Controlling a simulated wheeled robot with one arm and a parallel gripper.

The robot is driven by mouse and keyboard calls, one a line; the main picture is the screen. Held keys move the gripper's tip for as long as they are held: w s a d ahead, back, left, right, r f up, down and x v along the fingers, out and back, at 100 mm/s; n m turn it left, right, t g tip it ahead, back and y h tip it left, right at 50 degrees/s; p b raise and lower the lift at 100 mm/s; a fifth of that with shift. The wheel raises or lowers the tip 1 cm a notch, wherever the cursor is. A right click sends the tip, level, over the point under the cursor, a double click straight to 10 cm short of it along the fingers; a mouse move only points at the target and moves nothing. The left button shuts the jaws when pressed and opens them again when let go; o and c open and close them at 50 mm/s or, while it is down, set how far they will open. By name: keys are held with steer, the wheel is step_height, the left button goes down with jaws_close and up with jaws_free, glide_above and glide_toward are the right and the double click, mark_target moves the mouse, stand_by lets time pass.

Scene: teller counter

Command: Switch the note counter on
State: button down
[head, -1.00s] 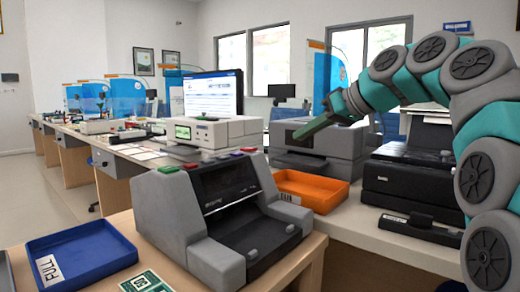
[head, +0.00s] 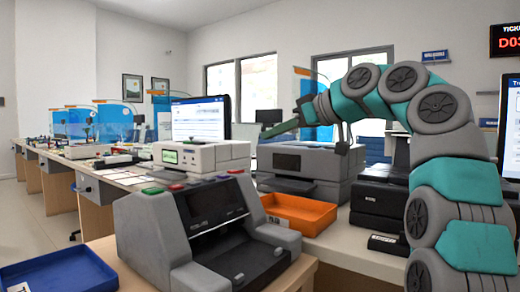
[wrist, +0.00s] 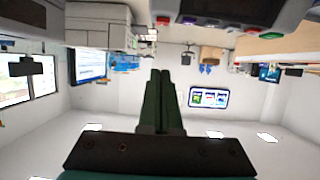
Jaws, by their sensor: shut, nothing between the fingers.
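The grey machine with a dark front (head: 150,235), which looks like the note counter, stands on the near desk. Small coloured buttons line its top edge, including a green button (head: 153,190) and a red button (head: 236,171). My gripper (head: 268,132) is shut and empty, with dark green fingers pointing left, in the air above and behind the machine in the head view. In the wrist view my gripper (wrist: 160,74) points toward the top of the picture, where the upside-down machine (wrist: 240,8) shows its red (wrist: 163,20) and green (wrist: 277,31) buttons. The fingers touch nothing.
A blue tray (head: 60,275) lies left of the machine and an orange tray (head: 325,220) right of it. A grey printer (head: 330,165), a white device (head: 205,155) and a monitor (head: 200,118) stand behind. A black device (head: 378,200) stands at right.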

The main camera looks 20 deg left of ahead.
glide_above(236, 171)
steer(key=d, duration=0.2)
steer(key=f, duration=0.3)
steer(key=shift+w+a+f+p, duration=0.1)
steer(key=shift+w+f+p, duration=0.2)
steer(key=shift+p, duration=0.1)
steer(key=shift+s+d+f+b, duration=0.1)
steer(key=shift+d+f+b, duration=0.1)
steer(key=shift+f+b, duration=0.45)
steer(key=shift+s+d+f+b, duration=0.1)
steer(key=shift+d+f+b, duration=0.1)
steer(key=shift+f+b, duration=0.9)
steer(key=shift+f, duration=0.1)
steer(key=shift+f, duration=0.1)
